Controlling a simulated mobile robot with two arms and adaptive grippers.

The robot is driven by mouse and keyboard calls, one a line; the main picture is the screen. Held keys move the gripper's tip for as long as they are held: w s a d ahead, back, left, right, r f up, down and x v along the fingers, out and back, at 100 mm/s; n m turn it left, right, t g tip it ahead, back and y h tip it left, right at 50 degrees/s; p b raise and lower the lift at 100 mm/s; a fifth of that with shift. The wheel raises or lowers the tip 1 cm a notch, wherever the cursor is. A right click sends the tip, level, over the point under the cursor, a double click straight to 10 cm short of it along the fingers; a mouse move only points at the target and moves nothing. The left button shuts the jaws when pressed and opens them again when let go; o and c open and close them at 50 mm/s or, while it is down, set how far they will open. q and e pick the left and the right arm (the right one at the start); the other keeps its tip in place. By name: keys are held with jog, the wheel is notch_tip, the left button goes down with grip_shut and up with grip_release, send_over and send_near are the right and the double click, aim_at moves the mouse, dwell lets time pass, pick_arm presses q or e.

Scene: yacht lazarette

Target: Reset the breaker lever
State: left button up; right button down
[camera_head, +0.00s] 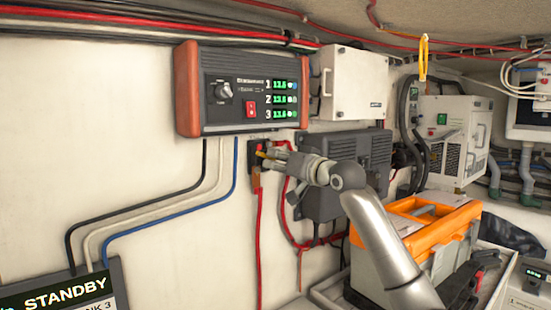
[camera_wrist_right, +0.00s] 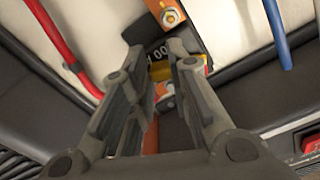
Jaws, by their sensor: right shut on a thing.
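The breaker (camera_head: 252,150) is a small black block on the white wall, just below the battery panel. The breaker body (camera_wrist_right: 184,48) shows behind with orange metal terminals. The fingers hide part of the lever and the breaker. My left gripper is out of view.
The battery panel (camera_head: 220,92), with a knob, red switch and green readouts, hangs just above. A dark finned box (camera_head: 352,152) is close on the right. Red cables (camera_head: 259,240) hang below.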

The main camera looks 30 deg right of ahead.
jog(key=shift+d+r+n+p, duration=0.15)
jog(key=shift+r+n+p, duration=0.3)
jog(key=shift+n+p, duration=0.5)
jog(key=shift+d+r+n+p, duration=0.15)
jog(key=shift+r+n+p, duration=0.3)
jog(key=shift+n, duration=0.9)
jog(key=c, duration=1.4)
grip_release()
jog(key=shift+o, duration=0.2)
jog(key=shift+f, duration=0.1)
jog(key=s, duration=1.2)
jog(key=shift+d, duration=0.45)
